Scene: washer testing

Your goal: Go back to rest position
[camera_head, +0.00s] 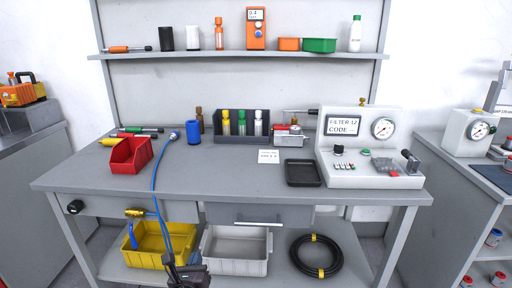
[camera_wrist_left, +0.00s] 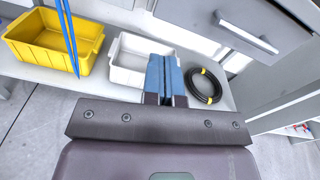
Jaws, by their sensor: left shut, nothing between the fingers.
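My left gripper (camera_head: 184,262) is low in front of the workbench, before the lower shelf, near the white bin (camera_head: 236,250). In the left wrist view, its two blue fingers (camera_wrist_left: 164,78) are together with nothing between them. They overlap the white bin (camera_wrist_left: 122,70) in that picture. My right gripper is in neither view.
A blue hose (camera_head: 155,185) hangs over the bench's front edge beside my left gripper. A yellow bin (camera_head: 164,240) and a coiled black hose (camera_head: 316,256) lie on the lower shelf. The bench top (camera_head: 225,165) holds a red bin (camera_head: 130,155), a black tray (camera_head: 303,173) and a tester (camera_head: 370,150).

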